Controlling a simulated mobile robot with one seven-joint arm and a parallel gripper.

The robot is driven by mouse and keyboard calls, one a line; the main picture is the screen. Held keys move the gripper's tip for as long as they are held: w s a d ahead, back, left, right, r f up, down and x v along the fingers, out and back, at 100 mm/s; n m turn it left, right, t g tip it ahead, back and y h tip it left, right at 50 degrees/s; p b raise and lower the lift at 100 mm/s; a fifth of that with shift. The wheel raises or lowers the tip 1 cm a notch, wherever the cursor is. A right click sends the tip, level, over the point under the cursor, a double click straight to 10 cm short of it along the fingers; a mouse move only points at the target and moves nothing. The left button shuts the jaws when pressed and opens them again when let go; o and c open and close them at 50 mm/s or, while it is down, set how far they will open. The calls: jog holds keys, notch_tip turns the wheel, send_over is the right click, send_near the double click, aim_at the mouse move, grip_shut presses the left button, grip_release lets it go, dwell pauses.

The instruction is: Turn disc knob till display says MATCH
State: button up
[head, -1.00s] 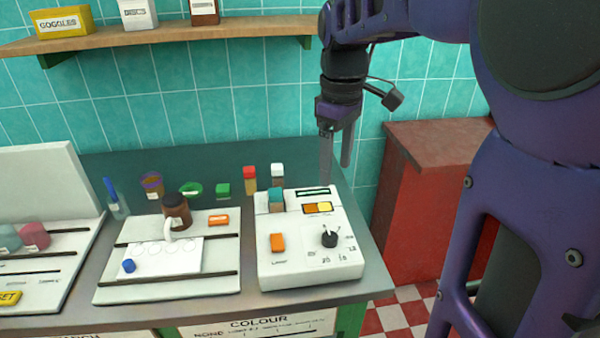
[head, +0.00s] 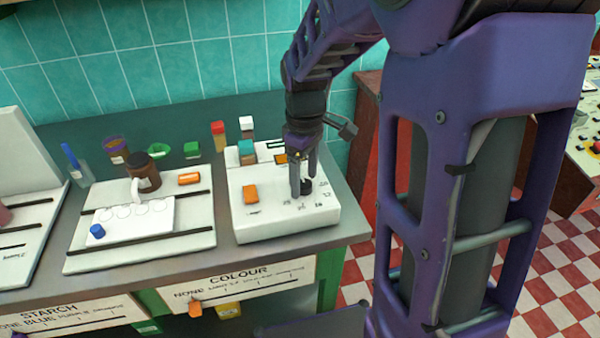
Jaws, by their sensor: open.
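The white instrument box (head: 250,217) stands at the right end of the bench. Its black disc knob (head: 307,188) is on the sloping top, partly hidden by my fingers. My gripper (head: 303,184) points down over the knob, with its open fingers seeming to straddle it. I cannot tell whether they touch it. The narrow display (head: 276,145) at the back of the box is partly covered by my gripper, and its text is unreadable. An orange patch (head: 281,158) shows just below it.
An orange block (head: 250,194) sits on the box left of the knob. A teal-capped vial (head: 246,150) stands at its back left. A white tray (head: 85,262) with a brown bottle (head: 143,172) lies left. A red cabinet (head: 366,130) stands beyond the bench's right end.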

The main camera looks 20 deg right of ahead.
jog(key=shift+f, duration=0.35)
grip_shut()
jog(key=shift+m, duration=0.3)
jog(key=m+p, duration=0.1)
jog(key=m, duration=0.2)
jog(key=shift+r, duration=0.1)
jog(key=shift+m+p, duration=0.55)
jog(key=shift+m, duration=1.45)
